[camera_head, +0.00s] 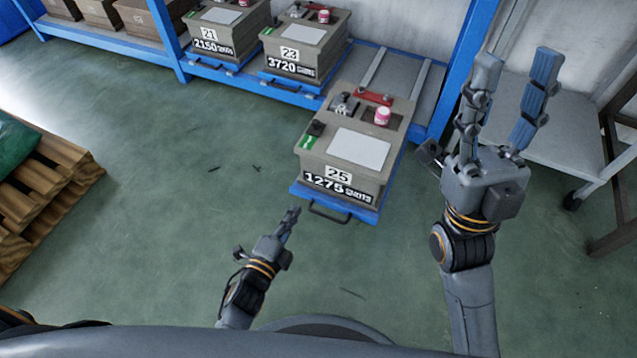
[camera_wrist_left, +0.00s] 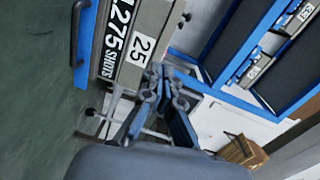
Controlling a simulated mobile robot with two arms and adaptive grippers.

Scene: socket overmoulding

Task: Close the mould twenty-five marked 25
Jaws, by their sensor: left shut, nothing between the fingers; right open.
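The mould marked 25 (camera_head: 352,148) is a grey-brown block with a "1275 shots" label. It sits upright on a blue pull-out tray (camera_head: 355,212) that sticks out from the rack towards me. The tray has a black handle (camera_head: 328,215) at its front. My left gripper (camera_head: 292,211) is shut and empty, just left of the handle and apparently apart from it. In the left wrist view the mould's label side (camera_wrist_left: 126,42) shows beyond the shut fingers (camera_wrist_left: 160,103). My right gripper (camera_head: 516,62) is open and empty, raised to the right of the mould.
Moulds marked 21 (camera_head: 222,28) and 23 (camera_head: 303,45) stand back in the blue rack (camera_head: 455,75). A grey trolley (camera_head: 570,130) is at the right. A wooden pallet (camera_head: 45,180) lies at the left. The green floor between is clear.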

